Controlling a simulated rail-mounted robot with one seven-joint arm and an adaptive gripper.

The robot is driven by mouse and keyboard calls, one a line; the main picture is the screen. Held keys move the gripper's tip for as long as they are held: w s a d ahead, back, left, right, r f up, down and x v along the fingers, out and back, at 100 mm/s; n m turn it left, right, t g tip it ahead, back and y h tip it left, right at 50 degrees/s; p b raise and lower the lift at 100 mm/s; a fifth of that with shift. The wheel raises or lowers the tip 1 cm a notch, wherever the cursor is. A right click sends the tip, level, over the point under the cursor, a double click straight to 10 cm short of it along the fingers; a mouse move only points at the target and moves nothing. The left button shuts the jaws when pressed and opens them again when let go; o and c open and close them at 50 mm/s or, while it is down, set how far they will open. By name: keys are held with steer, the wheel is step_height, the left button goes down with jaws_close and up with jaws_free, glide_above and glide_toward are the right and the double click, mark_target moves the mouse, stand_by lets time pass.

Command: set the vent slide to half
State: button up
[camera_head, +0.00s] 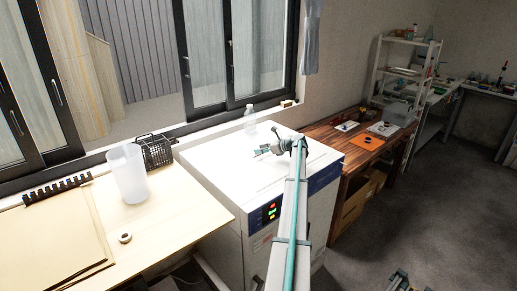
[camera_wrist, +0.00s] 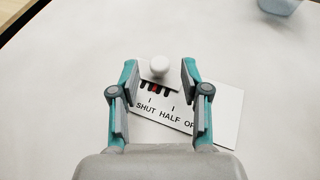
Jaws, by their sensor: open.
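The vent slide's white knob (camera_wrist: 159,66) stands on the oven's white top in the wrist view. Its label plate (camera_wrist: 219,112) reads SHUT, HALF and a third word partly hidden by a finger. Black slots and a small red mark show just below the knob, nearest the SHUT side. My gripper (camera_wrist: 160,74) is open, one finger on each side of the knob, with gaps on both sides. In the head view my gripper (camera_head: 265,151) is over the top of the white drying oven (camera_head: 225,180). The slide is too small to make out there.
A clear bottle (camera_head: 250,121) stands at the back of the oven top. A frosted beaker (camera_head: 128,173) and black wire basket (camera_head: 156,152) stand on the left table. A wooden bench (camera_head: 350,155) with small items is to the right. The oven top around the gripper is mostly clear.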

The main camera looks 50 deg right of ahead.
steer(key=shift+x, duration=0.8)
jaws_close()
